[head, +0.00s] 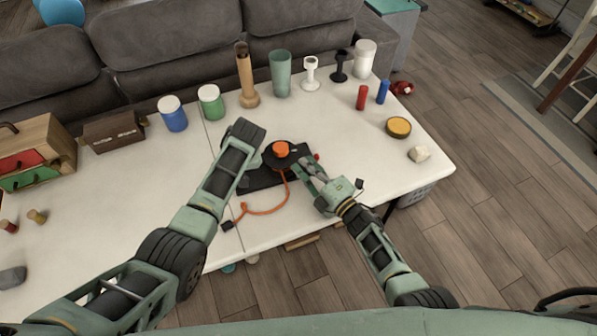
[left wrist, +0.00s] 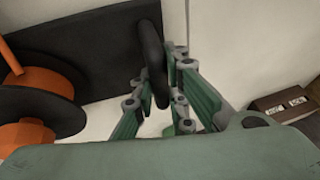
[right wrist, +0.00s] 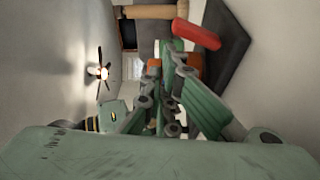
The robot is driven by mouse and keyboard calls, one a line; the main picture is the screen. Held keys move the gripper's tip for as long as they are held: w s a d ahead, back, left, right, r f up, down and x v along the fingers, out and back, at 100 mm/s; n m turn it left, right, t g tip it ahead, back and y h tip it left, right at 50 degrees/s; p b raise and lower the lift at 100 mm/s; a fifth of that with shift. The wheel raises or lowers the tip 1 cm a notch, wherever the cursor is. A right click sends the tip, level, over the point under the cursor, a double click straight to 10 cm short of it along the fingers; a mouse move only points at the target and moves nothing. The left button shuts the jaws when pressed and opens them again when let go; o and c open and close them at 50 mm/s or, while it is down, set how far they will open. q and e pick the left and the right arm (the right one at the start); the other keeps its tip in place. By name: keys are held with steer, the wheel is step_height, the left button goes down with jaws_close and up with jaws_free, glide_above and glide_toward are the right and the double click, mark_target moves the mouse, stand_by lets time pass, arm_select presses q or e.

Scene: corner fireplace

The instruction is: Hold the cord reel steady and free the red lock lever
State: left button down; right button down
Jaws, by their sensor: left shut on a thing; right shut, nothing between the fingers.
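The cord reel (head: 281,150) has an orange hub on a black disc and stands on a dark base plate (head: 258,181) on the white table. Its orange cord (head: 262,212) curls across the table front. The red lock lever (head: 317,157) sticks out at the reel's right side; it shows larger in the right wrist view (right wrist: 197,33). My left gripper (left wrist: 162,80) is shut on a black handle (left wrist: 152,50) at the plate's edge; in the head view my arm hides its fingers. My right gripper (head: 304,166) is shut and empty, close beside the reel and lever.
Jars, cups and a wooden cylinder (head: 246,80) stand along the table's back. Red and blue pegs (head: 361,97), a yellow-topped round tin (head: 398,127) and a pale block (head: 419,153) lie to the right. A wooden drawer box (head: 45,150) stands at left. The right front table area is clear.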

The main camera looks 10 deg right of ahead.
steer(key=v, duration=0.6)
steer(key=f+v, duration=0.1)
steer(key=v, duration=0.3)
steer(key=shift+a, duration=0.15)
arm_select(q)
steer(key=c, duration=1.7)
jaws_free()
steer(key=shift+o, duration=0.3)
steer(key=o, duration=0.5)
steer(key=shift+o, duration=0.2)
